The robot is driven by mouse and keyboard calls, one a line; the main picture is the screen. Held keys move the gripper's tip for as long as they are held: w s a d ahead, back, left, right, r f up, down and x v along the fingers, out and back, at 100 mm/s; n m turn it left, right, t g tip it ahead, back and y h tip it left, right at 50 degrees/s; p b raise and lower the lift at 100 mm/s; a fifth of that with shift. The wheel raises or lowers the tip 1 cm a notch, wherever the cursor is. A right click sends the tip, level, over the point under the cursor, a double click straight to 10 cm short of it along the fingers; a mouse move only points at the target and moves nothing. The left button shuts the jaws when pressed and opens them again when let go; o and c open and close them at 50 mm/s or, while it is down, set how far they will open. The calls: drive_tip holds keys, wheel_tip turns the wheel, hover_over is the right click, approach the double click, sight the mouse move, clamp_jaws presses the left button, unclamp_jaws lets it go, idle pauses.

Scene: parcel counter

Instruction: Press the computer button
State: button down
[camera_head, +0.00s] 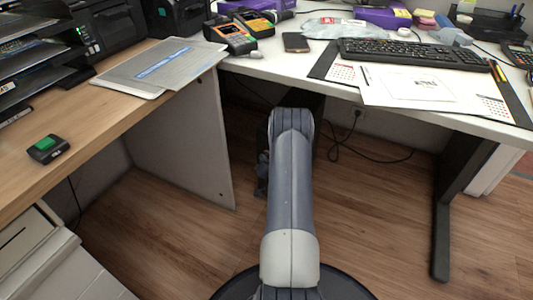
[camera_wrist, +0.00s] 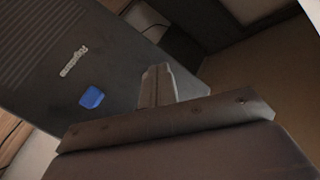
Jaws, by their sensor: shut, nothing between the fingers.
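The computer (camera_wrist: 110,55) is a dark case that fills the upper left of the wrist view, with ribbed vents and a small pale label. Its blue, roughly square button (camera_wrist: 91,97) sits on the face below the label. My gripper (camera_wrist: 157,72) is shut and empty in the wrist view, with its fingertips to the right of the button and apart from it in the picture. I cannot tell how far the tips are from the case. In the head view, my arm reaches under the desk and hides my gripper and most of the dark computer (camera_head: 262,160).
The white desk (camera_head: 290,70) overhangs this space, with a keyboard (camera_head: 412,53) and papers on top. A side panel (camera_head: 185,140) stands at the left and a dark desk leg (camera_head: 455,200) at the right. Black cables (camera_head: 375,158) hang behind. A green-buttoned device (camera_head: 48,149) lies on the wooden counter.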

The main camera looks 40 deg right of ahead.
drive_tip(key=shift+d, duration=0.1)
idle(0.4)
drive_tip(key=shift+w+d, duration=0.15)
drive_tip(key=shift+d, duration=0.15)
drive_tip(key=shift+w+d+r, duration=0.1)
drive_tip(key=shift+w+d, duration=0.15)
drive_tip(key=shift+d, duration=0.3)
idle(0.9)
drive_tip(key=shift+a, duration=0.1)
drive_tip(key=shift+s+a, duration=0.3)
drive_tip(key=shift+a, duration=0.4)
drive_tip(key=shift+s+a, duration=0.35)
drive_tip(key=shift+a, duration=0.45)
drive_tip(key=shift+s+a, duration=0.3)
drive_tip(key=shift+a, duration=0.45)
drive_tip(key=shift+s+a, duration=0.35)
drive_tip(key=shift+a, duration=0.45)
